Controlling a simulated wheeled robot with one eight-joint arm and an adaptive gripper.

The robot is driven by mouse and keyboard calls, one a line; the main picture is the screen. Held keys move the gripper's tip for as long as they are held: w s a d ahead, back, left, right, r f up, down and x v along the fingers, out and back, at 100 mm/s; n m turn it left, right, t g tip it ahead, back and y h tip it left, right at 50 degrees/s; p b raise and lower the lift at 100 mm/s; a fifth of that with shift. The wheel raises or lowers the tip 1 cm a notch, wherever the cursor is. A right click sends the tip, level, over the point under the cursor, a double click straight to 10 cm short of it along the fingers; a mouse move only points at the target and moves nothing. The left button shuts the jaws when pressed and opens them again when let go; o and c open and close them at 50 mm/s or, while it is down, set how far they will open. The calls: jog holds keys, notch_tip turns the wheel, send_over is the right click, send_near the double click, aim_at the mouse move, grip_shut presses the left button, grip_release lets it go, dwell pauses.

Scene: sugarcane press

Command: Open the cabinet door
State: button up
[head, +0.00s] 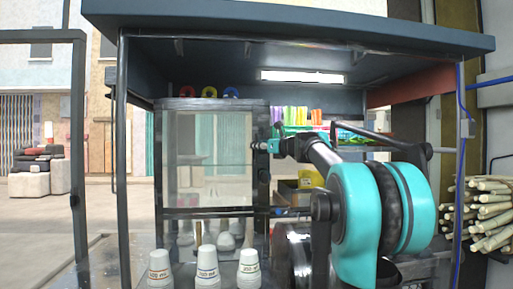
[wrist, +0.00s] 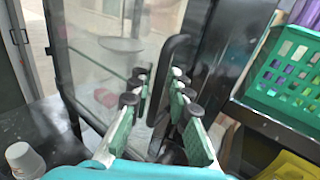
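The cabinet (head: 158,165) is a dark-framed glass case in the middle of the head view. Its glass door (wrist: 100,60) fills the left-centre of the wrist view and looks shut. A black vertical bar handle (wrist: 176,52) stands near the door's right edge. My gripper (wrist: 158,88) is open, with green-padded fingers on either side of the handle's line. The handle shows between the fingers; I cannot tell whether they touch it. In the head view my gripper (head: 267,144) is small at the cabinet's right edge, and my teal arm hides what lies behind it.
White cups (head: 207,268) stand upside down on the counter before the cabinet; one cup (wrist: 25,160) shows at lower left of the wrist view. A green basket (wrist: 285,75) sits on a shelf close right of my gripper. Sugarcane stalks (head: 490,212) lie at far right.

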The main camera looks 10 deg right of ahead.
grip_shut()
jog(key=shift+s, duration=0.1)
dwell(0.3)
